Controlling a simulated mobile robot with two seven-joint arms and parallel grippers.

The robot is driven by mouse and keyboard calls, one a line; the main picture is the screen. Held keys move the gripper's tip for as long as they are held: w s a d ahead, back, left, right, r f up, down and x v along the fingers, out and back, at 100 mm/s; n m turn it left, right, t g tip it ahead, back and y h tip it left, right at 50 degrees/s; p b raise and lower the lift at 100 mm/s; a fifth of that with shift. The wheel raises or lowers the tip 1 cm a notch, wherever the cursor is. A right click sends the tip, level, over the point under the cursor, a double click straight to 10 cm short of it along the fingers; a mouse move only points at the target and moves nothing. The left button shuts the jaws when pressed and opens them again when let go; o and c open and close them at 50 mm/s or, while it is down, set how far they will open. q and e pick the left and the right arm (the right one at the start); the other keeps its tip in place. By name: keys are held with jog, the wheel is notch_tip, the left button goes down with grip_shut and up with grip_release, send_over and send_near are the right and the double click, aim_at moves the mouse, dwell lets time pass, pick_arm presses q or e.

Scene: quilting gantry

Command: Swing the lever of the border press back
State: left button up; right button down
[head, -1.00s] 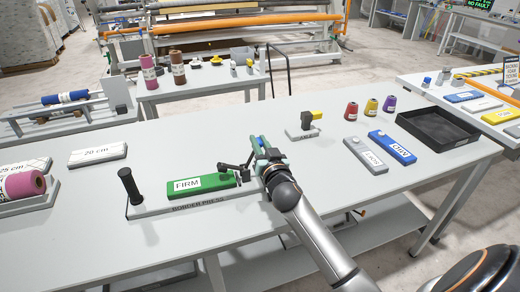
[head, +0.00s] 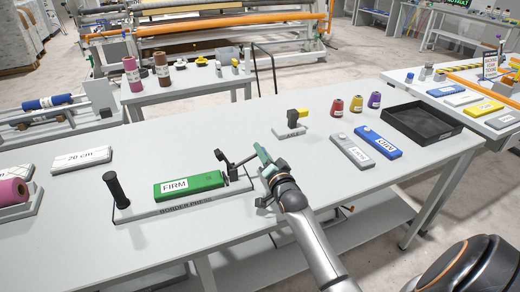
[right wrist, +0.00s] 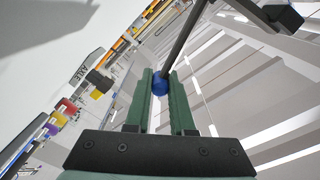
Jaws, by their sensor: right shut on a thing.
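The border press (head: 180,212) is a long grey base on the table. A green block marked FIRM (head: 205,184) lies on it, and a black upright grip (head: 117,190) stands at its left end. The black lever (head: 240,161) is at the right end, its arm slanting toward my right gripper (head: 262,154). In the right wrist view the lever's dark rod (right wrist: 185,40) ends in a blue knob (right wrist: 160,84) between the two green fingers. My right gripper is shut on this knob. My left gripper is not in view.
A small device with a yellow top (head: 290,122) stands behind the gripper. Grey (head: 351,150) and blue (head: 379,141) blocks, several thread cones (head: 356,104) and a black tray (head: 422,124) are at the right. The table front is mostly clear.

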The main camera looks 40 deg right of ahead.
jog(key=shift+d+f, duration=0.1)
jog(key=shift+f, duration=0.25)
jog(key=c, duration=0.8)
grip_release()
jog(key=shift+o, duration=0.2)
jog(key=shift+r, duration=0.1)
jog(key=shift+s, duration=0.2)
jog(key=v, duration=1.2)
jog(key=shift+s, duration=0.15)
